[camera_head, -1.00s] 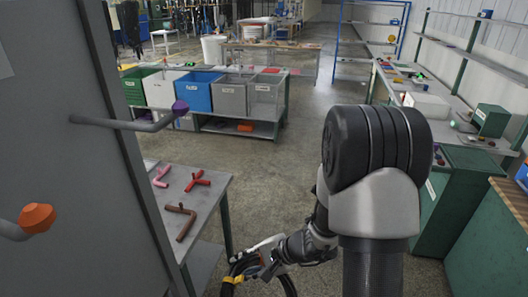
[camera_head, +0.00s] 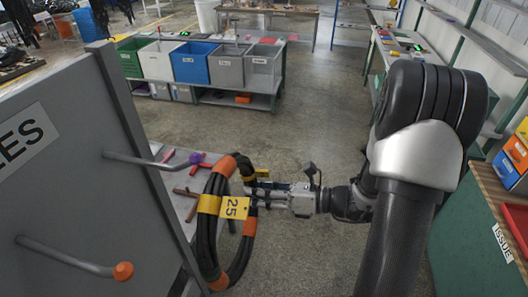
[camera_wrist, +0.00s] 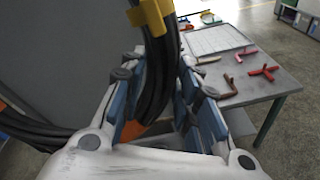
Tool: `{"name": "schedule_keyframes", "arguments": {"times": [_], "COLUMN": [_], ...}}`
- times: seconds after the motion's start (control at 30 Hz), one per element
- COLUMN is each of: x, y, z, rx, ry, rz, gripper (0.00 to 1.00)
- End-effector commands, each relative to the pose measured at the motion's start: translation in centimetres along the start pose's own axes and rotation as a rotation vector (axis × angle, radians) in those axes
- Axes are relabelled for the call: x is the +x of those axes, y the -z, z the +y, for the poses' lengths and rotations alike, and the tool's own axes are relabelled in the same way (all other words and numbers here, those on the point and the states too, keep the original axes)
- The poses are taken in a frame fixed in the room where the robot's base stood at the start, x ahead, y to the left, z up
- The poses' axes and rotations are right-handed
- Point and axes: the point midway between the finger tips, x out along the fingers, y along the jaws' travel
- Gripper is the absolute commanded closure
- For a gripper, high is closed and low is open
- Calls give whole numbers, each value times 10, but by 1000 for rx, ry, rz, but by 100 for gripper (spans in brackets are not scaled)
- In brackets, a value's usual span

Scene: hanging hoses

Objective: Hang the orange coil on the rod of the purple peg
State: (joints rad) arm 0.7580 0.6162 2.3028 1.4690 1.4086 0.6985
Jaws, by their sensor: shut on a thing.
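The orange coil (camera_head: 206,236) is a loop of black hose with orange and yellow bands and a yellow tag marked 25. It hangs roughly upright from my gripper (camera_head: 262,193). In the wrist view the fingers of my gripper (camera_wrist: 165,112) are shut around the black hose (camera_wrist: 157,70). The purple peg is a grey rod (camera_head: 138,162) on the grey panel, with a purple tip (camera_head: 196,158). The coil is right of and nearer than this tip in the head view, and not around the rod. Its upper edge lies close to the tip in the picture; the depth gap is unclear.
A second rod with an orange tip (camera_head: 123,271) stands lower on the grey panel (camera_head: 60,190). A table (camera_head: 183,207) with red and brown pegs is behind the coil. Bins (camera_head: 190,64) stand farther back. Open floor (camera_head: 310,255) lies right of the coil.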

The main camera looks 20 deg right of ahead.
Motion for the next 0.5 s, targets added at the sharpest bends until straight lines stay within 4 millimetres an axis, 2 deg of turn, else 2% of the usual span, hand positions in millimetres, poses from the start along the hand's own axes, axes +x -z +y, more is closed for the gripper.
{"name": "schedule_keyframes", "arguments": {"times": [0.03,0.2,0.33,0.5], "x": [-8,-22,-27,-27], "y": [-21,-53,-64,-66], "z": [11,27,34,35], "rx": [35,108,133,141], "ry": [-3,-15,-23,-27], "rz": [-33,-103,-125,-132], "gripper": [100,100,100,100]}}
